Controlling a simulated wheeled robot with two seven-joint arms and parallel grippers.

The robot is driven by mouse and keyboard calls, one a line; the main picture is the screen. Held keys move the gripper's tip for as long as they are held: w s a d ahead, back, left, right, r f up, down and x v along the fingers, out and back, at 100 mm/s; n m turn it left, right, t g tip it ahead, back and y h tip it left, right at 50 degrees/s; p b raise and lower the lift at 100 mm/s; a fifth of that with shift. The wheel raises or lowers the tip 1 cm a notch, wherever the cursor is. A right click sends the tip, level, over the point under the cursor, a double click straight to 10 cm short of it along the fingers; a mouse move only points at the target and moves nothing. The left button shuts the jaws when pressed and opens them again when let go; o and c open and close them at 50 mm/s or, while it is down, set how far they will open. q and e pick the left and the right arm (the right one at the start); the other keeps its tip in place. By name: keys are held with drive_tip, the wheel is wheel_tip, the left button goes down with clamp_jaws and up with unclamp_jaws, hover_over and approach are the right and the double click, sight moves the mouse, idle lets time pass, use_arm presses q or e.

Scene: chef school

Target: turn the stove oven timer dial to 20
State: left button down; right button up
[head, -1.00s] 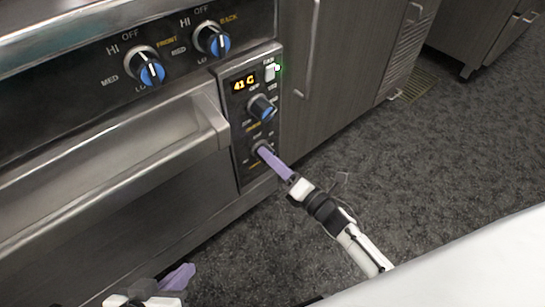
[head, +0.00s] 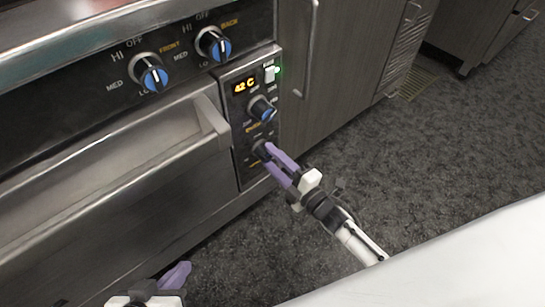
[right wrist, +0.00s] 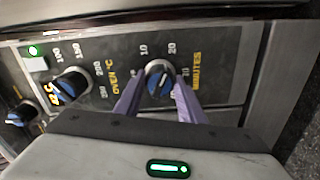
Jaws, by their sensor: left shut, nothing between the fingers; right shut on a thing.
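The timer dial (right wrist: 159,77) is a dark knob with a blue face, marked "MINUTES", with 10 and 20 above it in the right wrist view. In the head view it is the lowest knob (head: 260,149) on the oven panel, partly hidden by my fingers. My right gripper (right wrist: 157,92) has its purple fingers on either side of the dial, shut on it. The light mark on the dial's face slants; I cannot tell exactly which number it points to. My left gripper (head: 176,276) is shut and empty at the bottom of the head view, away from the panel.
Two burner knobs are higher left. The oven handle (head: 213,125) juts out left of the panel. Carpeted floor lies open to the right.

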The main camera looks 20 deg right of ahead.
idle(0.6)
use_arm(q)
drive_tip(key=shift+a+f, duration=0.1)
use_arm(e)
drive_tip(key=o, duration=1.1)
drive_tip(key=shift+c, duration=0.2)
use_arm(q)
drive_tip(key=shift+s+a+r+n+t+p, duration=0.2)
drive_tip(key=shift+a+r+t+p, duration=0.15)
drive_tip(key=shift+p, duration=0.3)
drive_tip(key=shift+s+a+r+n+t+p, duration=0.1)
drive_tip(key=shift+a+r+n+t+p, duration=0.15)
drive_tip(key=shift+r+p, duration=0.3)
use_arm(e)
drive_tip(key=v, duration=1)
drive_tip(key=shift+s, duration=0.15)
use_arm(q)
drive_tip(key=shift+f, duration=0.15)
use_arm(e)
drive_tip(key=shift+r, duration=0.1)
